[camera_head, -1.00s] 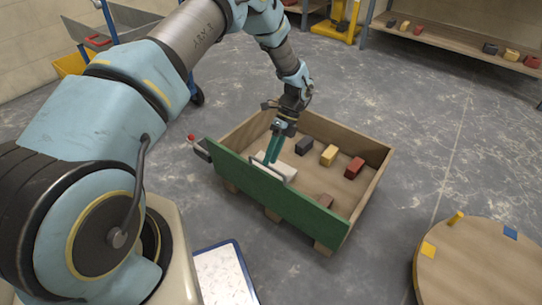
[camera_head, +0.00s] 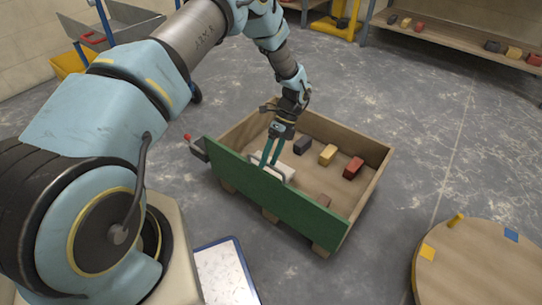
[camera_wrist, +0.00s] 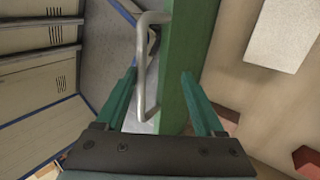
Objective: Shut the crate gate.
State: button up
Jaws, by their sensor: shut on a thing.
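The crate gate (camera_head: 275,200) is a green panel along the near side of the wooden crate (camera_head: 370,190). It stands about upright. The gate also fills the middle of the wrist view (camera_wrist: 192,45), with a grey bar handle (camera_wrist: 142,60) on its left face. My gripper (camera_head: 268,164) points down at the gate's top edge, near the handle. In the wrist view its two green fingers lie either side of the gate, the left one by the handle and the right one at the gate's inner face. The gripper is shut on the gate; the exact contact is partly hidden.
A red-knobbed lever (camera_head: 190,139) sits at the gate's left end. The crate holds a black block (camera_head: 303,145), a yellow block (camera_head: 328,154), a red block (camera_head: 353,168), a brown block and a pale slab. A round wooden table (camera_head: 485,265) stands at right.

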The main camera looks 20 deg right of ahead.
jog(key=shift+w+d+r, duration=0.1)
jog(key=shift+d+r, duration=0.3)
jog(key=shift+d, duration=0.2)
jog(key=p+v, duration=0.1)
jog(key=v, duration=0.9)
jog(key=shift+a+r, duration=0.2)
jog(key=shift+r, duration=0.05)
